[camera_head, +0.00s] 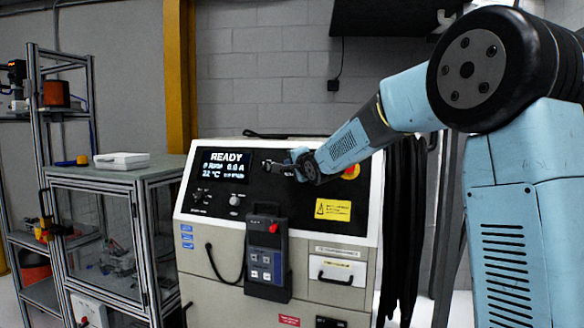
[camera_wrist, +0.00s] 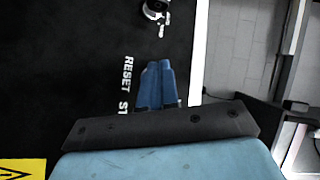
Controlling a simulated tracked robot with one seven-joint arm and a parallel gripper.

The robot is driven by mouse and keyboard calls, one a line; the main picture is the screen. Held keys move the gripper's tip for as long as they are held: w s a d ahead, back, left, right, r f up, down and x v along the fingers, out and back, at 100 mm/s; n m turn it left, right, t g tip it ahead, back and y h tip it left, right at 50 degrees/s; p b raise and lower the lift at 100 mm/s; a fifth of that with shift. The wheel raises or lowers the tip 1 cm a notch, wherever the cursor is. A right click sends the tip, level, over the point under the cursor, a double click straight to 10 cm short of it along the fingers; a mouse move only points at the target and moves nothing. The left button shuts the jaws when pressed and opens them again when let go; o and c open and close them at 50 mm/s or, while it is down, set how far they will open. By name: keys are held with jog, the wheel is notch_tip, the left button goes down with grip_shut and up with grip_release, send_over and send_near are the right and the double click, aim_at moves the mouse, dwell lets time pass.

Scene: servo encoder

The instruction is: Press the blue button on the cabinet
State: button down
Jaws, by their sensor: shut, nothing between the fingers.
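The cabinet (camera_head: 215,265) stands ahead in the head view, with a sloped black control panel (camera_head: 215,211) framed in white. My gripper (camera_head: 281,168) is at the upper middle of this panel, right of the lit READY display (camera_head: 226,165). In the wrist view, its two blue fingers (camera_wrist: 156,85) lie side by side, shut and empty, in front of the panel next to the printed RESET label (camera_wrist: 127,75). A second label starting with ST is partly hidden by my gripper. I cannot make out the blue button; my gripper covers part of the panel. Contact with the panel cannot be told.
A silver switch (camera_wrist: 156,9) is on the panel near my fingers. A yellow warning label (camera_head: 332,209) is lower right, and a grey pendant with a red knob (camera_head: 265,250) hangs on the cabinet front. A glass-sided frame (camera_head: 100,240) stands left; dark cables hang right.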

jog(key=shift+s+a+r, duration=0.15)
jog(key=shift+s, duration=0.2)
jog(key=s+a+r, duration=0.2)
jog(key=s, duration=0.3)
jog(key=shift+r, duration=0.3)
jog(key=shift+s+d, duration=0.1)
dwell(0.7)
